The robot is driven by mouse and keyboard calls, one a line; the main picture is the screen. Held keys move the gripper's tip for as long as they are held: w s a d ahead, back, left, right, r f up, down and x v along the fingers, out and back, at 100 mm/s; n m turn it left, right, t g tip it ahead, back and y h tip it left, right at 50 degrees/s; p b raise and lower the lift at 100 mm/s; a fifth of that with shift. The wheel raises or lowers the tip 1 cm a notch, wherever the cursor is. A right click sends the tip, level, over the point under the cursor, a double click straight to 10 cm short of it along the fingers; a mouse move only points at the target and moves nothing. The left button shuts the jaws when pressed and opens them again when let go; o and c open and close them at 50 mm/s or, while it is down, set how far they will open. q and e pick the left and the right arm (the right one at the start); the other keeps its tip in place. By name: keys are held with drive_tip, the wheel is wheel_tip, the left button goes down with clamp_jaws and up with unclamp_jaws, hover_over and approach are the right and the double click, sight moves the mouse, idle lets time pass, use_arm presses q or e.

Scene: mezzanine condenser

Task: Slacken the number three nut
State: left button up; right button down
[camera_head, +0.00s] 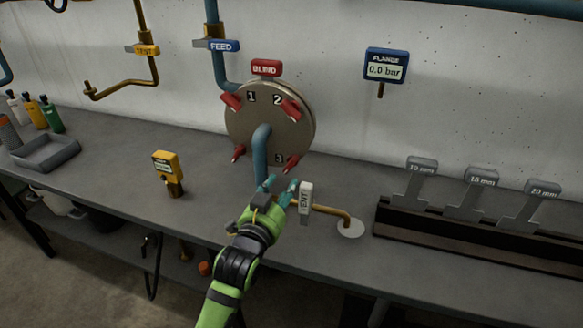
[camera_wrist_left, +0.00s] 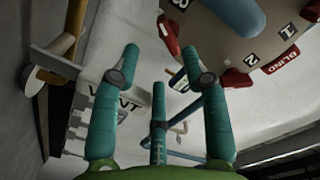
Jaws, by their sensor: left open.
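The round metal flange (camera_head: 288,122) stands upright against the wall with red nuts around its face and the numbers 1, 2 and 3 on it. The number three nut (camera_head: 291,164) is red, at the flange's lower right beside the 3. It also shows near the top of the left wrist view (camera_wrist_left: 168,36). My left gripper (camera_head: 280,187) is open and empty, just below and in front of this nut, apart from it. Its three teal fingers also show in the left wrist view (camera_wrist_left: 165,68). My right gripper is not in view.
A white VENT tag (camera_head: 305,198) on a brass pipe (camera_head: 336,212) is close right of my left gripper. The FLANGE gauge (camera_head: 385,66) reads 0.0 bar. A yellow device (camera_head: 167,172) stands on the bench.

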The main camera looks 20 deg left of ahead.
sight(291, 168)
use_arm(q)
drive_tip(key=shift+w+d+r+p, duration=0.1)
drive_tip(key=shift+w+r+p, duration=0.05)
drive_tip(key=shift+w, duration=1.15)
drive_tip(key=shift+w+r+p, duration=0.1)
drive_tip(key=shift+w+r, duration=0.05)
drive_tip(key=shift+w, duration=1.1)
drive_tip(key=shift+w+d+r+p, duration=0.1)
drive_tip(key=shift+w+r+p, duration=0.05)
drive_tip(key=shift+w, duration=1.15)
drive_tip(key=shift+c, duration=0.4)
clamp_jaws()
